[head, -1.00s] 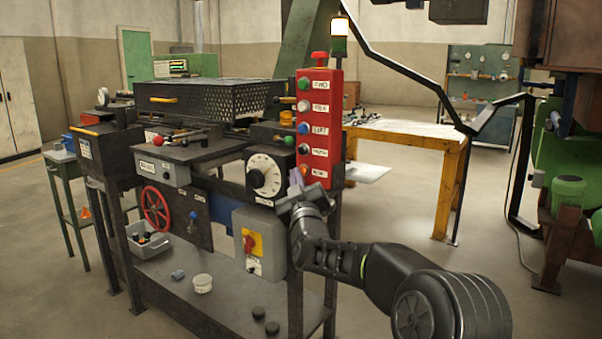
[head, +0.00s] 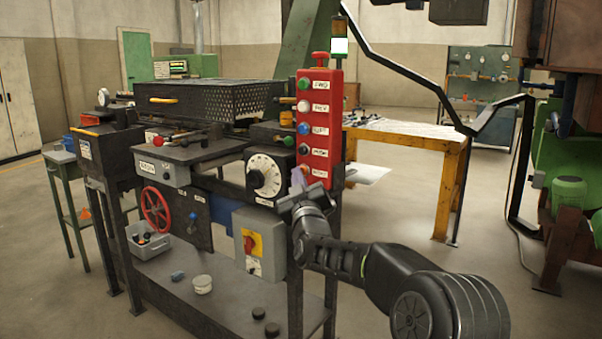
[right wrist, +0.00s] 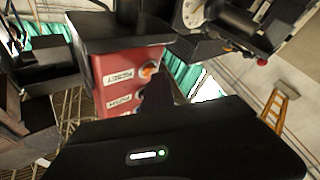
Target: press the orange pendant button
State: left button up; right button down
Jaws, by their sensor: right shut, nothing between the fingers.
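The red pendant box (head: 319,128) stands upright at the machine's right front corner, with a column of green, white, blue and black buttons and a red mushroom button on top. The orange button (right wrist: 149,70) shows in the right wrist view near the box's end, beside a white label. That gripper is shut and empty, at the lower left of the box. In the right wrist view its dark fingers (right wrist: 156,95) are very close to the orange button; I cannot tell whether they touch. My left gripper is not in view.
A white dial (head: 264,175) sits just left of my right gripper. A grey box with a red and yellow switch (head: 250,243) is below it. A yellow-legged table (head: 448,190) stands behind on the right.

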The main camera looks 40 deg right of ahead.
jog(key=shift+s+a, duration=0.25)
jog(key=shift+a, duration=0.5)
jog(key=shift+a, duration=0.1)
jog(key=shift+s+a+b, duration=0.15)
jog(key=shift+s+a, duration=0.1)
jog(key=shift+a, duration=0.55)
jog(key=shift+s+a+b, duration=0.1)
jog(key=shift+s+a, duration=0.15)
jog(key=shift+a, duration=0.5)
jog(key=shift+s+a+b, duration=0.15)
jog(key=shift+s+a, duration=0.1)
jog(key=shift+a, duration=0.55)
